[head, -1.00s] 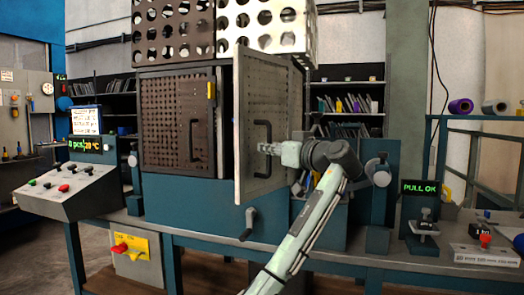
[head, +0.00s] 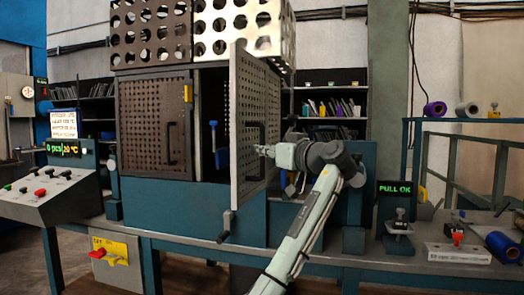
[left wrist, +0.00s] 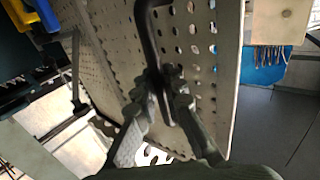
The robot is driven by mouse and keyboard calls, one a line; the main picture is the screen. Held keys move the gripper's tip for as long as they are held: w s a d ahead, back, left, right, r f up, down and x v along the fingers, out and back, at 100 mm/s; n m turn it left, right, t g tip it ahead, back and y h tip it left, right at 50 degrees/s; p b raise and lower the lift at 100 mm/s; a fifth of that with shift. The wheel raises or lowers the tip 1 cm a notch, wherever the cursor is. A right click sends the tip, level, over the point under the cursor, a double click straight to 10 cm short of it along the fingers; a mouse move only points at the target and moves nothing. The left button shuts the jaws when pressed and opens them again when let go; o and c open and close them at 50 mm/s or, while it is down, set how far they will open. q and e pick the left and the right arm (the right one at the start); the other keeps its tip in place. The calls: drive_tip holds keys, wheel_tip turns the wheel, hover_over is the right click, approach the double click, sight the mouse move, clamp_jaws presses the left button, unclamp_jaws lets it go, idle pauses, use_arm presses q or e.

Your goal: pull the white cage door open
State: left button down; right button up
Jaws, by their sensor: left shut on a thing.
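The white cage door (head: 240,100) is a pale perforated panel, standing ajar and swung outward, with its right side toward the cage. A dark gap shows between its free edge and the brown perforated door (head: 155,125), which looks closed. My left gripper (head: 263,151) is at the white door's dark handle (head: 261,135). In the left wrist view, the fingers (left wrist: 162,85) are shut around the black handle bar (left wrist: 150,40), in front of the perforated panel (left wrist: 205,95). My right gripper is not in view.
A blue upright part (head: 214,140) shows inside the cage opening. A crank handle (head: 226,228) sticks out below the door. A control console (head: 45,195) stands at left; a lit "PULL OK" display (head: 395,188) stands right of my arm.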

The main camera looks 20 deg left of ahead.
use_arm(q)
drive_tip(key=c, duration=1.6)
unclamp_jaws()
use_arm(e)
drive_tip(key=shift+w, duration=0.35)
use_arm(q)
drive_tip(key=v, duration=1.2)
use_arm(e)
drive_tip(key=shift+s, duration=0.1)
